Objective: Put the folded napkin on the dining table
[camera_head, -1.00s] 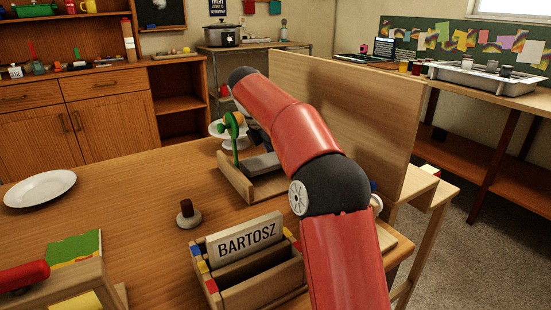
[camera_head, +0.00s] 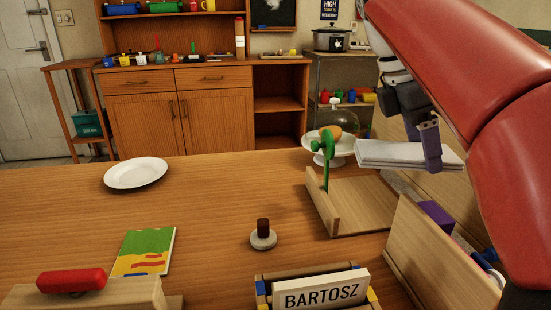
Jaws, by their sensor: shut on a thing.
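The folded napkin (camera_head: 395,153) is a flat, layered white stack at the right of the head view. My gripper (camera_head: 431,146) is shut on it near its right end and holds it roughly level. The napkin appears above the back of a wooden holder (camera_head: 365,203). The wooden table (camera_head: 200,215) fills the lower part of the view; I take it for the dining table. My red arm covers the right side and hides what is behind it.
A green stand (camera_head: 328,160) rises from the holder, close to a white cake stand (camera_head: 341,147). A white plate (camera_head: 136,173), a dark-handled stamp (camera_head: 263,236), a colourful booklet (camera_head: 144,252) and a BARTOSZ name box (camera_head: 320,290) are on the table. Its middle left is clear.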

